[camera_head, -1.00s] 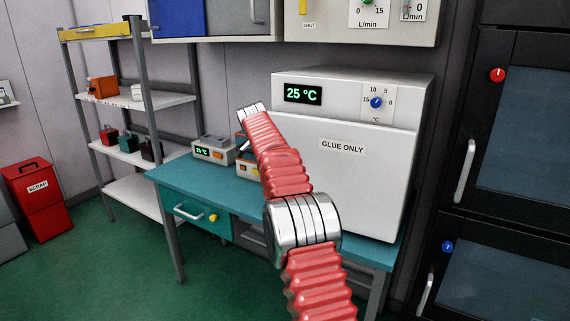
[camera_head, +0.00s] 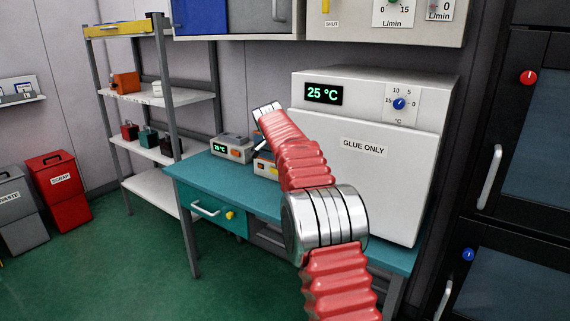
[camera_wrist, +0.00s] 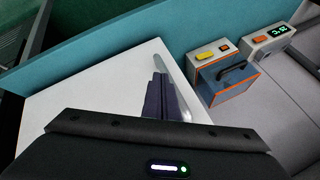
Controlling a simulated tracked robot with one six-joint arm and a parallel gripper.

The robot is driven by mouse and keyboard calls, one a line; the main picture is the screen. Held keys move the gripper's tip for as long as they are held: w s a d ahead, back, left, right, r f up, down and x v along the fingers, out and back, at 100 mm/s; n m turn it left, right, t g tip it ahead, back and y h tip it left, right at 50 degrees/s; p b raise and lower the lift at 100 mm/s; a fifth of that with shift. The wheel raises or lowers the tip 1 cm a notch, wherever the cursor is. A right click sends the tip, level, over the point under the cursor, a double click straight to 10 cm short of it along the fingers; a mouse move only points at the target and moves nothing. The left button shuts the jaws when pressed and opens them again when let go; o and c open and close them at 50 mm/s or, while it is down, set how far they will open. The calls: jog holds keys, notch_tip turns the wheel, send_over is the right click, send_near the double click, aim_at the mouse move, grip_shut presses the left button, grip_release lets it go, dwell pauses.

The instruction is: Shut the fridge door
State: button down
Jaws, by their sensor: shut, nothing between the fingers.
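The fridge (camera_head: 375,80) is a white box with a green "25 °C" display and a dial, standing on the teal table. Its white door (camera_head: 365,185) is labelled "GLUE ONLY". I cannot tell from the head view how far ajar the door is. My red and silver arm crosses in front of the door's left part. In the wrist view my gripper (camera_wrist: 158,90) has its dark fingers together, empty, over a white panel (camera_wrist: 100,95) that looks like the door. A grey bar, perhaps its handle, lies beside the fingers. I cannot tell whether they touch. The head view mostly hides the fingers.
Small instrument boxes (camera_head: 232,147) stand on the teal table (camera_head: 225,180) left of the fridge; two show in the wrist view (camera_wrist: 225,80). A metal shelf rack (camera_head: 165,100) stands left. Dark cabinets (camera_head: 530,150) stand right. Green floor (camera_head: 120,270) is free at lower left.

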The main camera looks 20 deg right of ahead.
jog(key=w+a+v, duration=0.1)
jog(key=a+v, duration=0.1)
jog(key=v, duration=0.8)
jog(key=shift+a, duration=0.25)
